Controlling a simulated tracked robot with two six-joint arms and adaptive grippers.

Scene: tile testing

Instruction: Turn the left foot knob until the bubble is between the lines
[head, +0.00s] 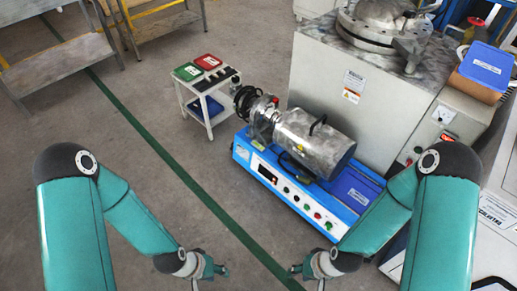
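I cannot make out a foot knob, a bubble or level lines at this distance. A blue bench machine (300,202) with a metal cylinder (318,145) on top stands in the middle; its front panel has a dark display and several buttons. My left gripper (212,272) is low in the view over the floor, in front of the machine and apart from it. My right gripper (304,273) is to its right, also apart from the machine. Both grippers are small and seen from above, so I cannot tell whether their fingers are open. I see nothing held in either.
A white cart (207,120) with a green and a red box on top stands left of the machine. A big grey machine (338,85) stands behind. A blue box (356,188) sits at the blue machine's right end. Floor is free at left, with a green line (178,168).

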